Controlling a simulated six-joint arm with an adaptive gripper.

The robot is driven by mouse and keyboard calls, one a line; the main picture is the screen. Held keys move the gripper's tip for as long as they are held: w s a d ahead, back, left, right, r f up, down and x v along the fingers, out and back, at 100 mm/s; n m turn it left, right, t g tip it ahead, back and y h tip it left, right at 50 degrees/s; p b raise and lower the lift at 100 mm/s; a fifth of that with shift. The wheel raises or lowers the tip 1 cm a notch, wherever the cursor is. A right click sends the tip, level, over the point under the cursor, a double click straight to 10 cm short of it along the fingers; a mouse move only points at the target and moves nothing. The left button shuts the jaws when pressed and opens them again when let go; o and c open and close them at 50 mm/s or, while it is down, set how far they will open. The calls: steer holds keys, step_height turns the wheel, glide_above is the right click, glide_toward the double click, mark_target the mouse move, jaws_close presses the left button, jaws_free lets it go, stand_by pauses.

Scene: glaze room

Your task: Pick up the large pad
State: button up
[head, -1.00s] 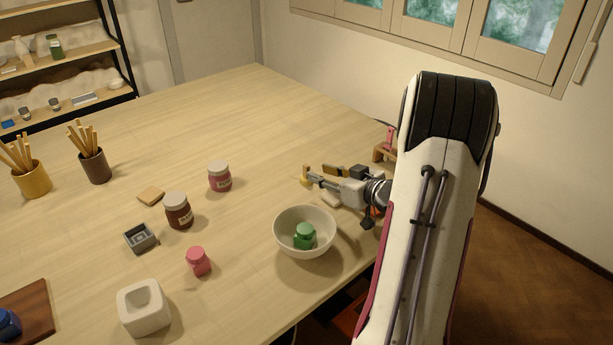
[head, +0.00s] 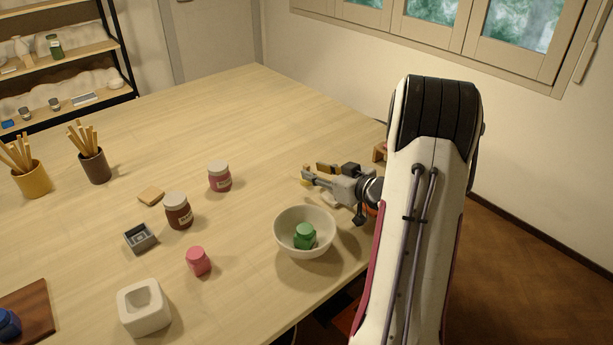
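A small flat tan pad (head: 151,195) lies on the table left of centre, behind the brown jar. It is the only pad I can make out clearly; I cannot tell whether it is the large one. My gripper (head: 313,174) is low over the right part of the table, behind the white bowl and well to the right of that pad. Small yellow and tan pieces show at its fingers; I cannot tell whether they are part of it, held, or on the table. Its opening is too small to judge.
A white bowl (head: 290,245) holds a green jar (head: 305,236). A pink-filled jar (head: 219,177), brown jar (head: 178,211), grey tray (head: 141,238), pink pot (head: 198,261) and white block (head: 144,308) stand left of it. Two stick cups stand far left. The table's back is clear.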

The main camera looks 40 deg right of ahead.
mark_target(309, 168)
steer(key=shift+d+x, duration=0.15)
steer(key=shift+x, duration=1.15)
steer(key=shift+d+x, duration=0.15)
steer(key=shift+x, duration=1.15)
jaws_close()
